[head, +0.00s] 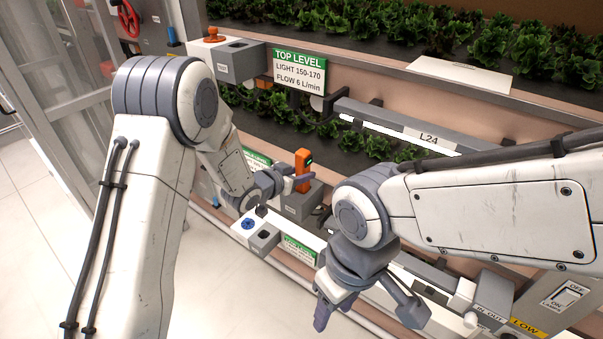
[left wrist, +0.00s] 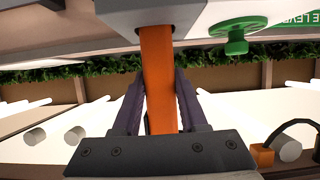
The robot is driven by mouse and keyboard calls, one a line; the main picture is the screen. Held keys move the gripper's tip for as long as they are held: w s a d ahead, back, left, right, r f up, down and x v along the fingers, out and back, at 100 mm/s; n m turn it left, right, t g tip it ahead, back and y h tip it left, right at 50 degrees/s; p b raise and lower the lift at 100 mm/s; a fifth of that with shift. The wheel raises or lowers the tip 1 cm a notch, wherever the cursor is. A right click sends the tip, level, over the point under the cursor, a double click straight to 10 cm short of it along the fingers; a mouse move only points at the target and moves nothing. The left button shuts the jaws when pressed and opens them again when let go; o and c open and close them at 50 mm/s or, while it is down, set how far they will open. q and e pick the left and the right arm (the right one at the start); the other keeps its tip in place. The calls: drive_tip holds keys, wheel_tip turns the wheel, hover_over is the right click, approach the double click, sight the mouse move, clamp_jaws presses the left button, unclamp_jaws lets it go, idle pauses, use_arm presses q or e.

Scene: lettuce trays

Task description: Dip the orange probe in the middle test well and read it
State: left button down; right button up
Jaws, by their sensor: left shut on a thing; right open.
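The orange probe (head: 303,165) stands roughly upright at the middle level, with a small dark display near its top. My left gripper (head: 290,183) is shut on it from the left side. In the left wrist view, the orange probe (left wrist: 158,75) runs between the two dark fingers of the left gripper (left wrist: 157,95). Its far end meets a dark opening in the grey middle test well block (left wrist: 195,15). That block shows in the head view too (head: 298,207). How deep the end sits is hidden. My right gripper (head: 367,312) is open and empty, lower right.
A top well block (head: 240,62) with an orange knob (head: 214,36) and a bottom block (head: 264,238) with a blue knob (head: 248,224) stand above and below. A green knob (left wrist: 237,35) is beside the middle block. Lettuce shelves lie behind; open floor (head: 225,290) is at left.

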sight(305, 150)
idle(0.5)
use_arm(q)
drive_tip(key=shift+r+p, duration=3)
drive_tip(key=shift+r, duration=0.8)
